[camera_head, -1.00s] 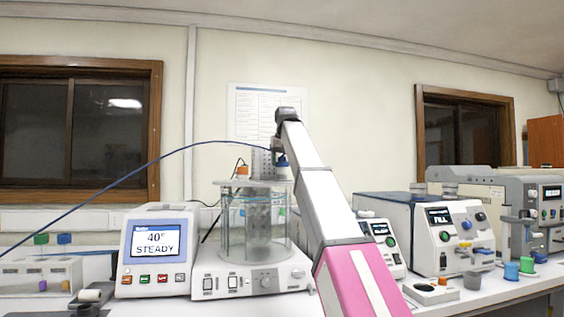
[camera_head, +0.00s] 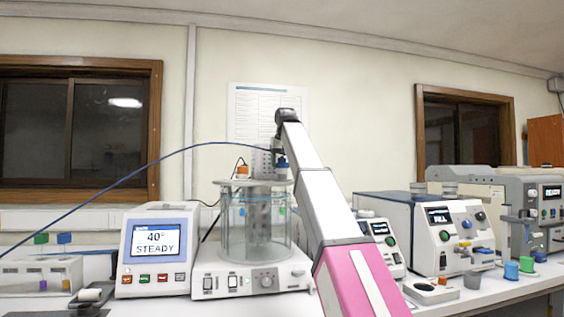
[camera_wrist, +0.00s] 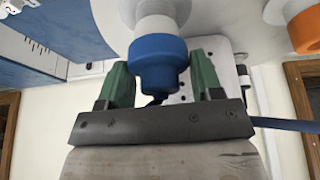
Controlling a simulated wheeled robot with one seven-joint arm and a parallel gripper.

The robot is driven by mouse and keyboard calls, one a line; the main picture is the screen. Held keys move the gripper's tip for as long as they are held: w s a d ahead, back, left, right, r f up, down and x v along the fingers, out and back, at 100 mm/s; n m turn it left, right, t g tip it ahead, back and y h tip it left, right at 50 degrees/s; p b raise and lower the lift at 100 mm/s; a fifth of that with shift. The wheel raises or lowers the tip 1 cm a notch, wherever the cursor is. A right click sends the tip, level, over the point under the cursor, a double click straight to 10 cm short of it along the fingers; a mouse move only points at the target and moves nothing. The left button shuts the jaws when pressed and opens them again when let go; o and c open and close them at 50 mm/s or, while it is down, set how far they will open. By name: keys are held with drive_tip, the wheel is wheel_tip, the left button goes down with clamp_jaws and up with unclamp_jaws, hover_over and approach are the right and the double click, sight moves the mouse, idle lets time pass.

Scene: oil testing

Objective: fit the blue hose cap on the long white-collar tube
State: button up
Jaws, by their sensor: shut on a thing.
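My gripper (camera_wrist: 160,82) has green fingers and is shut on the blue hose cap (camera_wrist: 157,62), one finger on each side. In the wrist view a white collar (camera_wrist: 160,24) lines up with the cap and meets its wide rim in the picture. I cannot tell whether the cap is seated on it or just in front of it. The blue hose (camera_head: 150,163) arches from the left to my gripper (camera_head: 279,158) above the glass bath (camera_head: 233,228). The tube below the collar is hard to make out in the head view.
An orange cap (camera_wrist: 306,30) sits on another white collar to the right in the wrist view. It shows on the bath lid (camera_head: 242,172) in the head view. The temperature controller (camera_head: 155,250) stands left of the bath; other instruments (camera_head: 445,235) stand right.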

drive_tip(key=shift+f, duration=0.25)
drive_tip(key=o, duration=0.6)
drive_tip(key=v, duration=1.1)
idle(0.5)
drive_tip(key=shift+s, duration=0.1)
idle(0.4)
